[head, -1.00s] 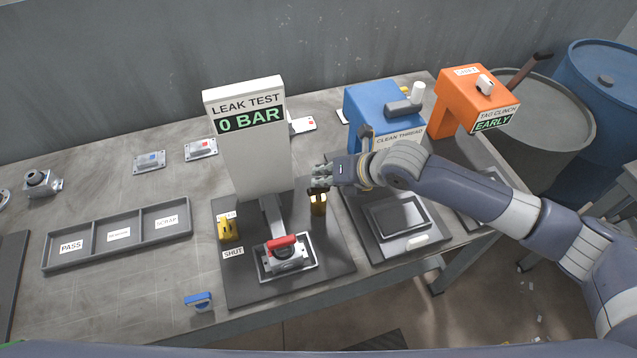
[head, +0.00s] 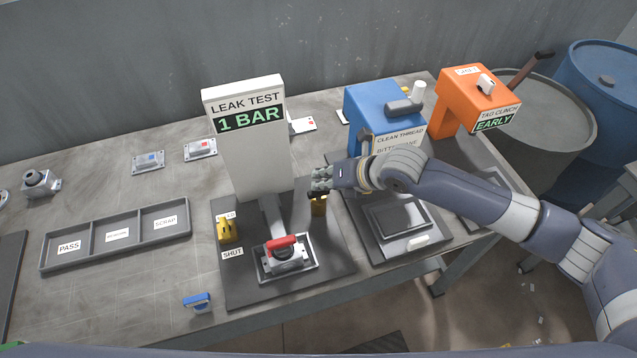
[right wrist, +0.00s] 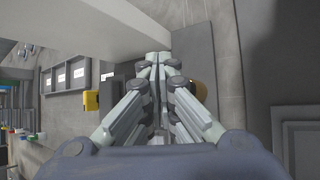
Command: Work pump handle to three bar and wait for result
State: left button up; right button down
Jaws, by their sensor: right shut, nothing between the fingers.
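The leak test stand (head: 245,155) is a tall white panel whose green display (head: 250,119) reads 1 BAR. On its dark base, a grey casting with a red-topped part (head: 282,246) sits in a nest. A yellow block (head: 229,230) is at the left, above a SHUT label. A brass-coloured part (head: 318,207), perhaps the pump handle, is at the right, partly hidden under my right gripper (head: 318,184). In the right wrist view the fingers (right wrist: 158,62) are together and empty, with the brass part (right wrist: 199,90) just behind them. Whether they touch it is unclear. My left gripper is out of view.
A sorting tray (head: 88,247) labelled PASS and SCRAP is at the left, with a blue-topped part (head: 198,301) near the front edge. The blue clean thread station (head: 375,105) and orange tag clinch station (head: 478,90) stand to the right, and drums stand beyond.

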dwell(0.3)
pick_arm(q)
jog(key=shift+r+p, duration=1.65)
jog(key=shift+p, duration=0.05)
pick_arm(e)
jog(key=shift+r, duration=1.9)
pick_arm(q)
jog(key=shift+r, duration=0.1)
pick_arm(e)
jog(key=shift+r, duration=0.15)
pick_arm(q)
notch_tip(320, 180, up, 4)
jog(key=p, duration=0.4)
pick_arm(e)
notch_tip(320, 180, up, 5)
jog(key=shift+f, duration=0.1)
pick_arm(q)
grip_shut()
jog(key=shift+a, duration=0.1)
